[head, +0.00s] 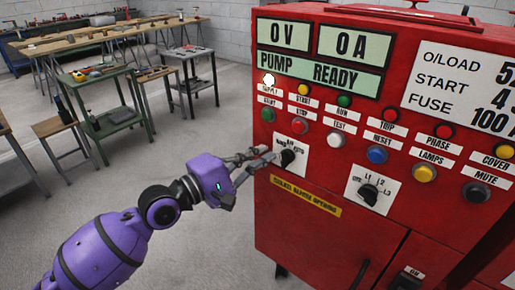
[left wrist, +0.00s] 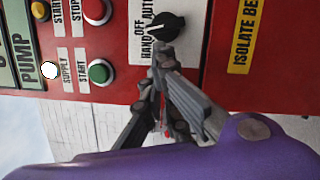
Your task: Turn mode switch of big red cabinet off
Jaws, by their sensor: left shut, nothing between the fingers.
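The big red cabinet (head: 330,235) fills the right of the head view. Its mode switch (head: 288,157) is a black knob on a white plate below the push buttons. In the left wrist view the knob (left wrist: 166,26) has HAND, OFF and AUTO labels beside it. Its white mark points left in that picture, roughly toward OFF; the exact setting is hard to tell. My left gripper (head: 264,155) is shut and empty, its fingertips right beside the knob. In the wrist view the fingertips (left wrist: 162,58) lie just below the knob; whether they touch it is unclear. My right gripper is not in view.
A second black rotary switch (head: 368,194) sits lower right on the cabinet. Several coloured buttons, such as a red one (head: 299,125), sit just above the mode switch. A green trolley (head: 110,120) and workbenches stand at the back left. The floor between is clear.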

